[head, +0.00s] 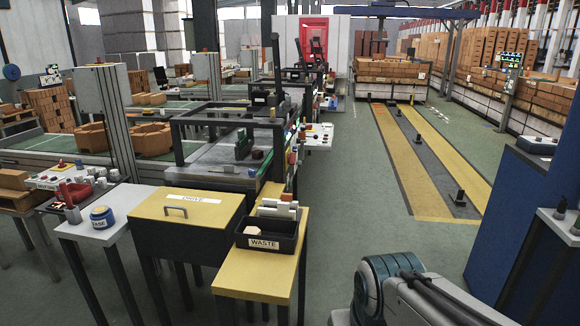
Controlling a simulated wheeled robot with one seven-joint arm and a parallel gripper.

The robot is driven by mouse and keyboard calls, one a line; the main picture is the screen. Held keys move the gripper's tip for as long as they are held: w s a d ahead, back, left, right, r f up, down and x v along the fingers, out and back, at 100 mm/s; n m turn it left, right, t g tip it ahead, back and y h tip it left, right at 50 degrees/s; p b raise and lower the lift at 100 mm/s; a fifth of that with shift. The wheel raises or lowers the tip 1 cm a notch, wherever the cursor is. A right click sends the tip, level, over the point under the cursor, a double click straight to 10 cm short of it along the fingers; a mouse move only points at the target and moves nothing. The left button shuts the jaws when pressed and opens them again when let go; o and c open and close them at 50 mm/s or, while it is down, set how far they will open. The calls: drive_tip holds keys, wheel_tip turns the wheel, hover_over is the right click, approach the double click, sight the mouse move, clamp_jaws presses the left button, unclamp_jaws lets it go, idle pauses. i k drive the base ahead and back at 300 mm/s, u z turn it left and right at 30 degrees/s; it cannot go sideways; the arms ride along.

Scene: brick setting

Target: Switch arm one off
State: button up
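No switch that I can read as arm one's is in view. A white control panel (318,136) with small coloured buttons and knobs stands on the right side of the black-framed station (215,135). Its labels are too small to read. Another group of white, red and yellow controls (85,178) sits on the bench at the left. Dark upright machine parts (276,70) rise behind the frame; I cannot tell whether one is arm one. My arm (410,290) enters at the bottom right, and my gripper is outside the picture.
A yellow lidded box (187,226) and a yellow table (255,282) bearing a black WASTE tray (268,230) stand in front. A blue panel (520,220) stands right. Green floor (370,215) is clear between, with yellow strips (405,165) and black posts beyond.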

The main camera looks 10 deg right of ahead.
sight(291, 157)
drive_tip(key=z, duration=1)
drive_tip(key=i, duration=1.95)
drive_tip(key=u, duration=0.4)
drive_tip(key=i, duration=0.95)
drive_tip(key=u, duration=1.55)
drive_tip(key=i, duration=0.5)
drive_tip(key=u, duration=0.4)
